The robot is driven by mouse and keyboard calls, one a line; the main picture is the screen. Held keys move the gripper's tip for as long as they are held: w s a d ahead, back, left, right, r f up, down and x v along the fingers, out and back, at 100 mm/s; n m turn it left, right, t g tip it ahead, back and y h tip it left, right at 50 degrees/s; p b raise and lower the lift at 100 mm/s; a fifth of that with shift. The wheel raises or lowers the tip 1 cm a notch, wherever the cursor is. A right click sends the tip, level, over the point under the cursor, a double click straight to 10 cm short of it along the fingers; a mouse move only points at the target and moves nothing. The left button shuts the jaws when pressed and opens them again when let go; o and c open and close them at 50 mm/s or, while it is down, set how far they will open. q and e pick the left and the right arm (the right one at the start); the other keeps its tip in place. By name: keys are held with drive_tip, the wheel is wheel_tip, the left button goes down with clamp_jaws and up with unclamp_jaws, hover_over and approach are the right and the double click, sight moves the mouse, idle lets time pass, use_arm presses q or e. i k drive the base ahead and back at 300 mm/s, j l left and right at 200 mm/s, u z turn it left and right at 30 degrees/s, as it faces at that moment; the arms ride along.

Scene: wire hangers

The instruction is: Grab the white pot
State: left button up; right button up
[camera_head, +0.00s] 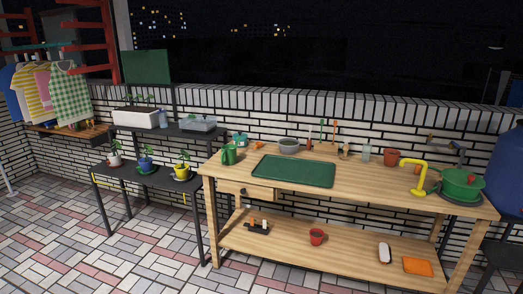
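A small white pot (114,161) with a green plant stands at the left end of the lower dark shelf. A blue pot (146,166) and a yellow pot (181,173), each with a plant, stand to its right on the same shelf. A long white planter (135,118) with seedlings sits on the upper shelf above. Neither of my grippers is in view.
The dark two-level shelf (128,178) stands left of a wooden workbench (222,168) with a green mat (293,171). Clothes (66,91) hang over a wooden ledge at far left. The tiled floor (60,232) in front of the shelf is clear.

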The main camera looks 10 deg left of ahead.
sight(115, 160)
drive_tip(key=i+j+u, duration=0.2)
drive_tip(key=i+u, duration=0.75)
drive_tip(key=i, duration=0.3)
drive_tip(key=i+l+u, duration=0.3)
drive_tip(key=i+u, duration=0.2)
drive_tip(key=i, duration=0.15)
